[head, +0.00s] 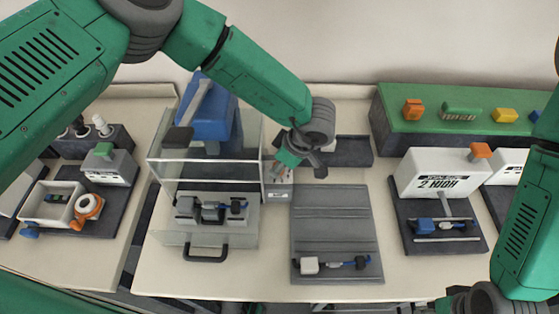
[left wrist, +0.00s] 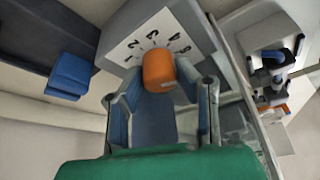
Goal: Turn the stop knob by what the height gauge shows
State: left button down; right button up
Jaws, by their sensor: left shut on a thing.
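The stop knob, an orange cap (left wrist: 158,70), sits on a grey box with a white numbered dial (left wrist: 150,40) in the left wrist view. Several digits ring the knob, partly hidden, and its pointer setting cannot be read. My left gripper (left wrist: 160,88) has its fingers on both sides of the knob, shut on it. In the head view my left gripper (head: 285,167) hides most of the knob, right of the clear-walled press. The height gauge, a white box (head: 440,180) at right, reads "2 HIGH". My right gripper (head: 455,297) is at the bottom right, its fingers unclear.
A clear-walled press (head: 210,170) with a blue head stands left of the knob. A grey grooved board (head: 335,225) lies right of it. A green shelf (head: 450,120) with coloured blocks is at the back right.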

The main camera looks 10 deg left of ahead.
pick_arm(q)
jog(key=shift+m+t+h+p, duration=0.3)
jog(key=shift+m+t+p, duration=0.2)
jog(key=shift+m, duration=1)
jog(key=c, duration=1.5)
grip_release()
jog(key=shift+c, duration=0.2)
jog(key=shift+o, duration=0.2)
jog(key=shift+w+f, duration=0.1)
jog(key=shift+w, duration=0.05)
jog(key=shift+r, duration=0.2)
jog(key=v, duration=1.1)
jog(key=shift+d, duration=0.2)
